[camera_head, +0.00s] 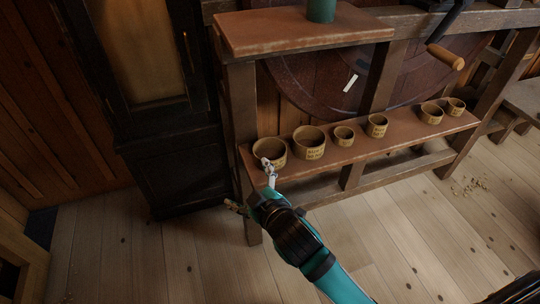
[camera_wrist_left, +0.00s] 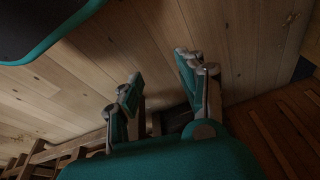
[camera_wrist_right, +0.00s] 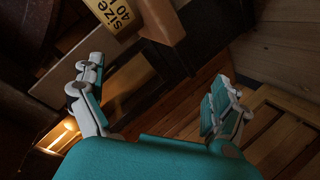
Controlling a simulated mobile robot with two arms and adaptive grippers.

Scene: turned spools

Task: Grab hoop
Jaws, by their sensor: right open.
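Several tan hoops stand in a row on a brown shelf board (camera_head: 375,144). The leftmost hoop (camera_head: 277,152) has its near side partly hidden by a finger of my right gripper (camera_head: 249,184). That gripper is open and empty, at the left end of the shelf, its fingers wide apart. In the right wrist view, a yellow hoop (camera_wrist_right: 112,14) lettered "size 40" is cut off at the top, beyond the gripper (camera_wrist_right: 158,74) and between its fingers. My left gripper (camera_wrist_left: 160,80) shows only in the left wrist view, open and empty above wooden floor.
Other hoops (camera_head: 309,144) stand to the right along the shelf. A wooden upright (camera_head: 243,120) borders its left end, and a dark cabinet (camera_head: 175,165) stands farther left. A green cylinder (camera_head: 321,10) stands on the upper board. Floor in front is mostly clear, with crumbs (camera_head: 470,186) at right.

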